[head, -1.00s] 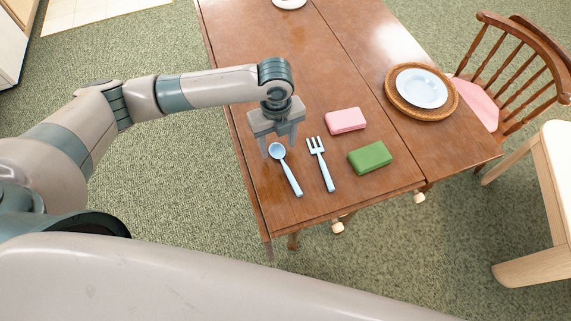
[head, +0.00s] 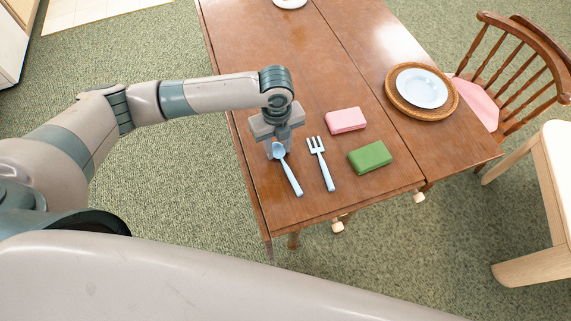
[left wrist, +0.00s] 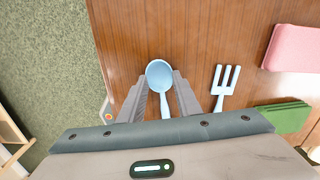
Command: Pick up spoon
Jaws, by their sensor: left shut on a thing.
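A light blue spoon (head: 290,177) lies on the wooden table near its left edge, bowl toward the back. My left gripper (head: 277,152) is over the bowl end of the spoon and is shut on it. In the left wrist view the spoon (left wrist: 159,74) runs between the two fingers of the gripper (left wrist: 164,98), its bowl past the fingertips and its handle hidden by the gripper body. The spoon appears still at table level. My right gripper does not show.
A light blue fork (head: 322,164) lies just right of the spoon. A pink block (head: 345,120) and a green block (head: 370,157) lie further right. A blue plate (head: 421,88) sits on a round woven mat (head: 449,105). The table's left edge is close to the gripper.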

